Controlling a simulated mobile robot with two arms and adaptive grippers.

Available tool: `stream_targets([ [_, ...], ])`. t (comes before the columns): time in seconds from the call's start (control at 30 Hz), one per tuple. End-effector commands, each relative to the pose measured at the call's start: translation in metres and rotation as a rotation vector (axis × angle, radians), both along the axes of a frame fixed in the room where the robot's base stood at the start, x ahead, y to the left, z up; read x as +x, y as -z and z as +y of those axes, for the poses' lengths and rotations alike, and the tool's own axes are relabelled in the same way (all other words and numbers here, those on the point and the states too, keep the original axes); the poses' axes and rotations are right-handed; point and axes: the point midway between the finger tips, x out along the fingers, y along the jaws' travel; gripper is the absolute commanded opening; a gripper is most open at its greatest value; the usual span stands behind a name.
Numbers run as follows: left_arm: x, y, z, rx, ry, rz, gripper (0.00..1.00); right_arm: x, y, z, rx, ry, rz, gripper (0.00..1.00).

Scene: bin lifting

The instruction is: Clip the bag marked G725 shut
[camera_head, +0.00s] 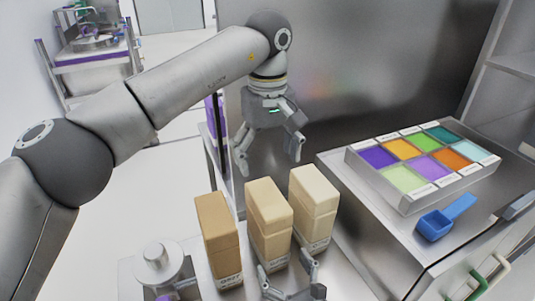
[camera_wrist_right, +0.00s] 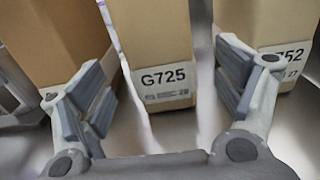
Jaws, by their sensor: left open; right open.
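The bag marked G725 (camera_wrist_right: 157,45) is a tan upright block-shaped bag with a white label, centred in the right wrist view. It appears to be the middle bag (camera_head: 268,215) of three in the head view. My right gripper (camera_head: 286,268) is open low in front of it. In the right wrist view my right gripper (camera_wrist_right: 165,85) has its fingers spread either side of the G725 label, with no visible grip on the bag. My left gripper (camera_head: 270,155) is open and empty, pointing down above and behind the bags. No clip can be made out with certainty.
A darker tan bag (camera_head: 217,235) stands left and a paler bag (camera_head: 314,200) right, both close. A tray (camera_head: 408,207) of coloured compartments and a blue scoop (camera_head: 437,224) lie on the right counter. Green (camera_head: 474,286) and white curved pieces show below. A metal-lidded container (camera_head: 160,262) stands lower left.

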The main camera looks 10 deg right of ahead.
Motion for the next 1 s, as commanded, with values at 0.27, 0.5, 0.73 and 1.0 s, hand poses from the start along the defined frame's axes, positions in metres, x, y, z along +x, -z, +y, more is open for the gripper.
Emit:
stream_targets([
  [0.27, 0.000, 0.000, 0.000, 0.000, 0.000, 0.000, 0.83, -0.044, 0.001, -0.009, -0.003, -0.002, 0.003, 0.87],
  [0.5, 0.000, 0.000, 0.000, 0.000, 0.000, 0.000, 0.83, -0.054, 0.000, -0.011, 0.000, 0.000, 0.000, 0.87],
  [0.73, 0.000, 0.000, 0.000, 0.000, 0.000, 0.000, 0.83, -0.053, 0.000, -0.011, 0.001, 0.001, 0.000, 0.87],
  [1.0, 0.000, -0.030, 0.000, 0.000, 0.000, 0.000, 0.83, -0.053, -0.029, -0.011, 0.001, 0.001, 0.000, 0.87],
])
